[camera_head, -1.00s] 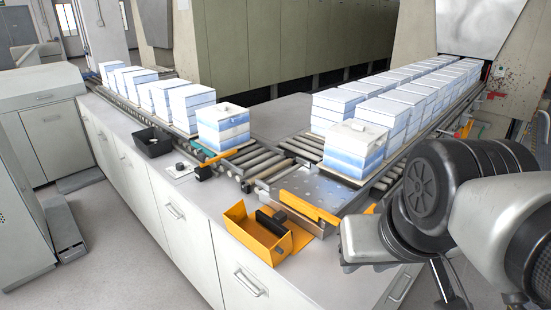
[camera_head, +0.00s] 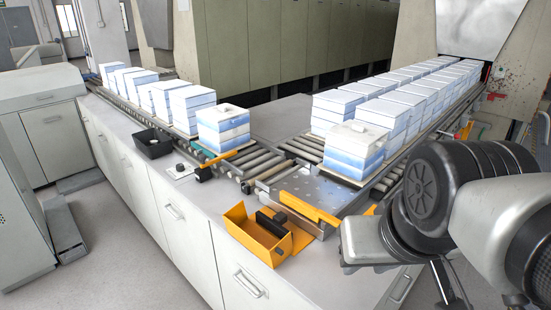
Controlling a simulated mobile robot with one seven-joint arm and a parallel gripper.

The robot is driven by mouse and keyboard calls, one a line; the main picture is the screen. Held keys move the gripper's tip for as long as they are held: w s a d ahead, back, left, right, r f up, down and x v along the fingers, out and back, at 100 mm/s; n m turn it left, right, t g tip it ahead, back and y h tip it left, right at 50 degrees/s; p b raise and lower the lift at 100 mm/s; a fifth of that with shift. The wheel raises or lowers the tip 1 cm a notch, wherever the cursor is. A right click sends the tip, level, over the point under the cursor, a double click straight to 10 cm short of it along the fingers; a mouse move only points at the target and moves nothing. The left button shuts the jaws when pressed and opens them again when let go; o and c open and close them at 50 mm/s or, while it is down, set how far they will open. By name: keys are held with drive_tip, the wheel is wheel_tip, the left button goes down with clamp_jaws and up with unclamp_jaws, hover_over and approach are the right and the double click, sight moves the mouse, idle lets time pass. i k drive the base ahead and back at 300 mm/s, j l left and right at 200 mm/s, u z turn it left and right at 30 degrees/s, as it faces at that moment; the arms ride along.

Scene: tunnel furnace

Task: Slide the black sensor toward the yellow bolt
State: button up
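A small black block (camera_head: 203,174) sits on the bench edge by the left roller lane, with a yellow-orange bar (camera_head: 222,161) reaching from it over the rollers. A second yellow-orange bar (camera_head: 310,208) lies along the metal plate, with a small dark block (camera_head: 279,196) at its left end. I cannot tell for certain which dark block is the sensor or which yellow piece is the bolt. My gripper (camera_head: 358,244) seems to be the pale grey end of the arm at right, apart from these things. Its fingers cannot be made out.
An orange open box (camera_head: 240,232) with dark pieces in it stands on the bench front. A black tray (camera_head: 153,145) and a white card (camera_head: 181,171) lie further left. Stacks of blue-white blocks (camera_head: 223,127) stand on the rollers.

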sight(281, 218)
drive_tip(key=k+l+z, duration=0.1)
drive_tip(key=k+z, duration=0.15)
drive_tip(key=k, duration=0.4)
drive_tip(key=z, duration=0.4)
drive_tip(key=j+z, duration=0.15)
drive_tip(key=z, duration=0.3)
drive_tip(key=j+z, duration=0.1)
drive_tip(key=z, duration=0.3)
drive_tip(key=i+j, duration=0.1)
drive_tip(key=j, duration=1.65)
drive_tip(key=i+j, duration=0.15)
drive_tip(key=j, duration=0.7)
drive_tip(key=i+j, duration=0.1)
drive_tip(key=j, duration=0.8)
